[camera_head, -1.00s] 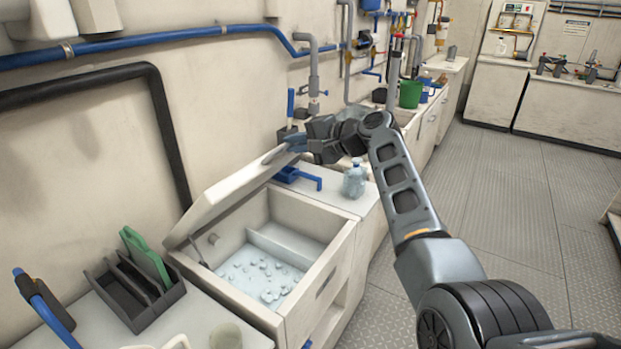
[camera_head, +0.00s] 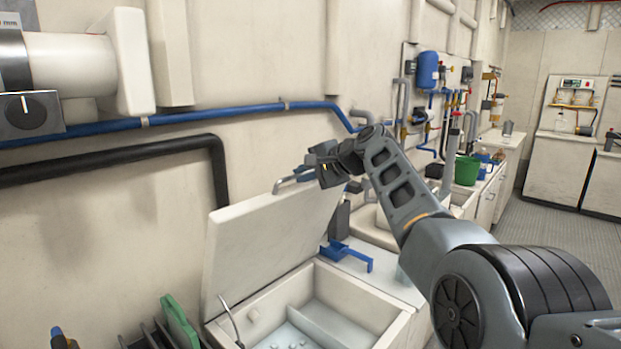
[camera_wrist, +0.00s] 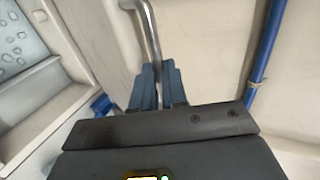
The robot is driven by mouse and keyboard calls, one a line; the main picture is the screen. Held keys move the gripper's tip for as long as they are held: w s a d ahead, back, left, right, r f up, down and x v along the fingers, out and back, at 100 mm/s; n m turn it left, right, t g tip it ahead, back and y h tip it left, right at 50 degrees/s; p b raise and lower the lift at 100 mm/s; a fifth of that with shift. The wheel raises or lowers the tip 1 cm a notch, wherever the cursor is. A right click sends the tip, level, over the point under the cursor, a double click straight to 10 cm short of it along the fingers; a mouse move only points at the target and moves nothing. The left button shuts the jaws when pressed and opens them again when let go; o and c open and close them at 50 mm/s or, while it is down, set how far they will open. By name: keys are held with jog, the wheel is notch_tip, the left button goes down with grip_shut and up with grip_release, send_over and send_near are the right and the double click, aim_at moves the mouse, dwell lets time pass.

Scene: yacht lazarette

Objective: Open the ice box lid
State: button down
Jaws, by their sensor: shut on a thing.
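The ice box (camera_head: 397,328) stands at the bottom centre of the head view, with ice lumps visible inside. Its white lid (camera_head: 262,248) is raised on its hinge, standing steeply toward the wall. The metal lid handle (camera_head: 284,184) is at the lid's upper edge; in the wrist view the handle (camera_wrist: 150,32) runs down between the fingers. My gripper (camera_head: 312,172) is shut on the handle; its blue-grey fingers (camera_wrist: 153,88) show in the wrist view. The ice (camera_wrist: 14,45) also shows at the left there.
A blue pipe (camera_head: 225,112) and a black pipe (camera_head: 120,160) run along the wall behind the lid. A blue scoop or bracket (camera_head: 348,254) lies beside the box. A rack with a green board (camera_head: 180,322) is at the front left. Open floor (camera_head: 540,222) lies at the right.

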jog(key=shift+r, duration=0.15)
jog(key=c, duration=1.2)
grip_release()
jog(key=shift+v, duration=3.85)
jog(key=shift+d, duration=0.1)
